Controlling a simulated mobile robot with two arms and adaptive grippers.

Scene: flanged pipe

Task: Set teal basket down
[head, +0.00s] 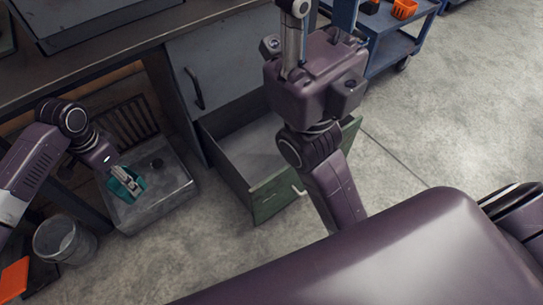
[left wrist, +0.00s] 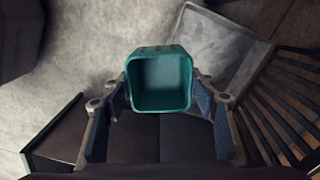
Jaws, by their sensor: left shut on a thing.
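The teal basket (head: 127,190) is a small open box, held by my left gripper (head: 125,178) at the left of the head view. In the left wrist view the basket (left wrist: 160,84) sits between the two fingers (left wrist: 160,105), its square hollow facing the camera. In the head view it overlaps the left part of a low grey metal platform (head: 165,200). The platform also shows in the left wrist view (left wrist: 220,48), up and right of the basket. I cannot tell whether the basket touches it. My right gripper is not in view.
A grey bin (head: 62,240) stands on the floor left of the platform. An open drawer with a green front (head: 275,195) juts out to its right, under the workbench (head: 120,45). A blue cart (head: 390,45) stands at the back. The concrete floor at right is clear.

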